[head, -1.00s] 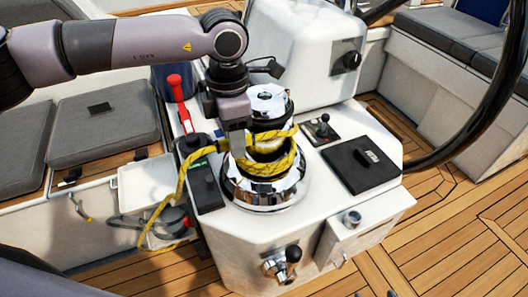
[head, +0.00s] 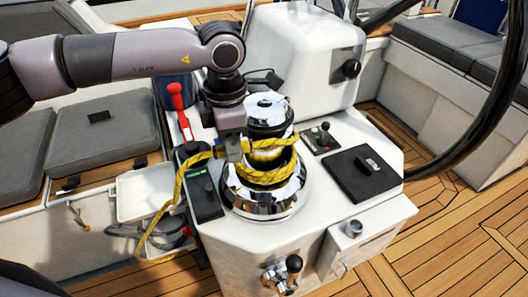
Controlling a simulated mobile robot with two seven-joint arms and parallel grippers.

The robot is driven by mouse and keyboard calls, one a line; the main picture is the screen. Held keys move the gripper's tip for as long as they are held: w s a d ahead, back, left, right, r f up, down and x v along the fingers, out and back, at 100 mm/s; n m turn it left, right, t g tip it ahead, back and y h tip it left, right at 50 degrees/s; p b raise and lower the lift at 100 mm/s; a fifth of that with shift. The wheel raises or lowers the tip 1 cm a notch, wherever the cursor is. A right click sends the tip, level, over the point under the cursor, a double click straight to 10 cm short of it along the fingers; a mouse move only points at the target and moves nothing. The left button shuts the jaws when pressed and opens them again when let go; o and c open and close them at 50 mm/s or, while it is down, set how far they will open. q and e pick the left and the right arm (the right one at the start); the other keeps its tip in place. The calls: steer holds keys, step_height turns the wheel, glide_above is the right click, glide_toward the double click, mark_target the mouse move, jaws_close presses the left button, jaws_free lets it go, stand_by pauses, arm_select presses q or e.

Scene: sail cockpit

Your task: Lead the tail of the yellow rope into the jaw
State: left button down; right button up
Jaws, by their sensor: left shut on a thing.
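The chrome winch (head: 268,204) stands upright on the white console. The yellow rope (head: 262,178) is wound around its drum. The jaw (head: 268,124) is the dark ring near the top of the winch, and I see no rope in it. My left gripper (head: 233,152) points down at the left side of the drum, below the jaw's level. It is shut on the yellow rope. The tail runs left from the fingers, bends, and hangs down the console's left side. The gripper hides part of the rope and drum. My right gripper is not in view.
A red-handled lever (head: 178,100) stands left of the winch, behind a black clutch (head: 203,192). A joystick (head: 323,133) and a black hatch (head: 362,170) lie to the right. A white tray (head: 143,193) is at the left. The steering wheel (head: 497,100) curves at far right.

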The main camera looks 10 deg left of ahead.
arm_select(q)
steer(key=shift+w+a+m, duration=0.35)
steer(key=shift+a+m, duration=0.35)
steer(key=c, duration=1.4)
jaws_free()
steer(key=shift+a, duration=0.15)
steer(key=o, duration=1)
step_height(320, 180, up, 9)
steer(key=p, duration=0.5)
